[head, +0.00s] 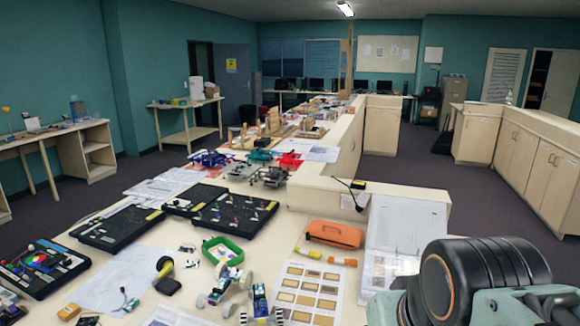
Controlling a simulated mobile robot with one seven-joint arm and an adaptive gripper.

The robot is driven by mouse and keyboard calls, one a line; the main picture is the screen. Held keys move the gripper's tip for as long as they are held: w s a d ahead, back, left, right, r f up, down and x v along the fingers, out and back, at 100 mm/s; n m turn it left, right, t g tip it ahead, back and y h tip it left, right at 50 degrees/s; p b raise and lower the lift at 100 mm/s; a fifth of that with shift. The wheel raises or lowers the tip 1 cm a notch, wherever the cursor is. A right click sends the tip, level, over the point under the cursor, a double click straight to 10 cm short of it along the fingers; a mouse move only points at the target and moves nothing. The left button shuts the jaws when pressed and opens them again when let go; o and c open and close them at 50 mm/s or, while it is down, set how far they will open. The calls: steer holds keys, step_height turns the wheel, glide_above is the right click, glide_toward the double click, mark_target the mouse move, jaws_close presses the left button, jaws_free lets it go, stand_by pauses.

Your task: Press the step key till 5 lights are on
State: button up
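I cannot make out a step key or a row of lights for certain. A black board (72,277) at the lower left of the table carries a round multicoloured part and small components. Two more black boards, one at the left (117,226) and one nearer the middle (235,213), carry small parts and wires too fine to read. I cannot tell whether any light is on. Part of my arm shows at the lower right, over the table's near right side. My gripper's fingers are not in view.
The long table also holds a green tray (223,244), a small wheeled model (226,287), an orange case (334,234), a sheet of pictures (308,291) and an open binder (406,226). Cabinets (526,155) stand at the right. Dark floor (400,166) lies clear between.

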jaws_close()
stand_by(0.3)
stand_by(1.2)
